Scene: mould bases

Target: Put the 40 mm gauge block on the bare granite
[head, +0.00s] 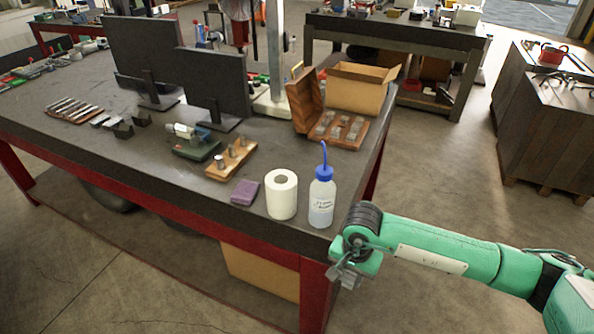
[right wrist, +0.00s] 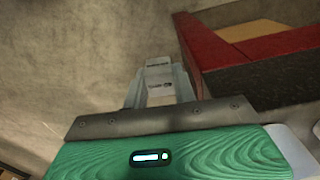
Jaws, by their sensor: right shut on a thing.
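My right gripper (head: 346,276) hangs just off the near right corner of the table, beside the dark tabletop (head: 120,170). In the right wrist view the right gripper (right wrist: 160,92) is shut on a pale grey metal block (right wrist: 159,73) with small dark marking, too small to read. I cannot read its size. An open wooden case (head: 352,143) with several grey blocks stands at the table's right side, its lid raised. No separate granite plate can be made out; the tabletop is dark and smooth. My left gripper is not in view.
A blue-capped wash bottle (head: 321,200), a white paper roll (head: 281,196) and a purple pad (head: 244,192) stand near the close edge. Beyond are a wooden holder with metal cylinders (head: 229,165) and two monitors (head: 213,85).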

